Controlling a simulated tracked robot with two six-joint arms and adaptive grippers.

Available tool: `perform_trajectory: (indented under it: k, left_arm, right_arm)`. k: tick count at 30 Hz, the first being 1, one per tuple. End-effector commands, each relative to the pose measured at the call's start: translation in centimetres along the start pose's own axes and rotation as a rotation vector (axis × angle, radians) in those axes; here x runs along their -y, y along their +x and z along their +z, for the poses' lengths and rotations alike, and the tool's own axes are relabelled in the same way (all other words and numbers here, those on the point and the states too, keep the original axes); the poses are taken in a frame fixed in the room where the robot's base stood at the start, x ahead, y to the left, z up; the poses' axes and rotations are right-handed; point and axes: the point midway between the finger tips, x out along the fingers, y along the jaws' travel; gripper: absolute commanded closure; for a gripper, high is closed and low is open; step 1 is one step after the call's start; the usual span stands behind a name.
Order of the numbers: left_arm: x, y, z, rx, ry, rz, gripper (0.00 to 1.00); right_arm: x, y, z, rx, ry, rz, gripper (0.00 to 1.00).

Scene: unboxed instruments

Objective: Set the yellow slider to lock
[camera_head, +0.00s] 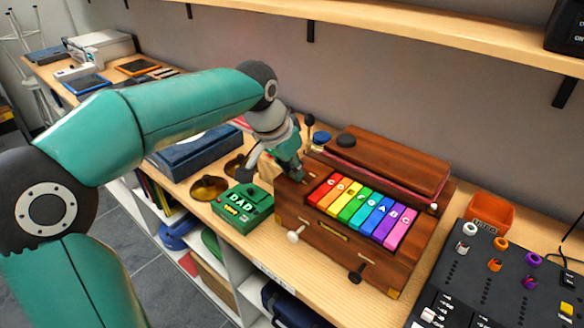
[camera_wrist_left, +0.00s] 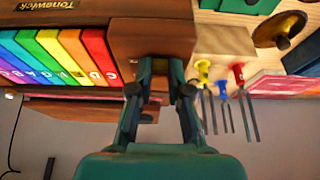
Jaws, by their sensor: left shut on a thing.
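A wooden keyboard instrument (camera_head: 322,235) with rainbow-coloured lettered keys stands on the bench; it also shows in the left wrist view (camera_wrist_left: 165,28). My left gripper (camera_head: 300,178) is at its left end, by the red key. In the left wrist view the fingers (camera_wrist_left: 160,68) reach against that wooden end, shut on a small part between them. The fingers mostly hide this part, and I cannot tell whether it is the yellow slider. A yellow cap (camera_head: 567,310) sits on the dark control panel (camera_head: 484,278) at right, away from the gripper. My right gripper is not in view.
A green box marked DAD (camera_head: 241,208) and brass discs (camera_head: 208,188) stand left of the instrument. An orange bin (camera_head: 492,212) is behind the panel. Several coloured-handled tools (camera_wrist_left: 222,88) show in the left wrist view. A shelf (camera_head: 420,30) runs above.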

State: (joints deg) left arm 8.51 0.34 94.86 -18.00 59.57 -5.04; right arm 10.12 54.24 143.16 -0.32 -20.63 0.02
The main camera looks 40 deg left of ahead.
Motion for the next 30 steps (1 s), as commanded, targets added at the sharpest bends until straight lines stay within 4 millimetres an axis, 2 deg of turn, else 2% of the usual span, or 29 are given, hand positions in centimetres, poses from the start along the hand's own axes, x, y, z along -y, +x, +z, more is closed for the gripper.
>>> perform_trajectory:
  k: [1,5,17,23,30]
  left_arm:
    - [0.0,0.0,0.2,0.008,0.001,0.001,0.78]
    - [0.0,0.0,0.1,0.007,0.002,0.0,0.56]
    - [0.0,-0.5,0.0,0.003,0.002,0.0,0.56]
    - [0.0,-3.1,-0.1,-0.001,0.002,-0.001,0.56]
    - [-0.1,-7.9,-0.2,0.0,0.004,0.0,0.56]
  right_arm:
    - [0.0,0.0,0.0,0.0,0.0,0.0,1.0]
    - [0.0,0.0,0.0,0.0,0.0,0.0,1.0]
    - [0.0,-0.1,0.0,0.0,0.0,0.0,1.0]
    - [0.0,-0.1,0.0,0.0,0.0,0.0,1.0]
    - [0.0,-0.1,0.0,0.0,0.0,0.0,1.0]
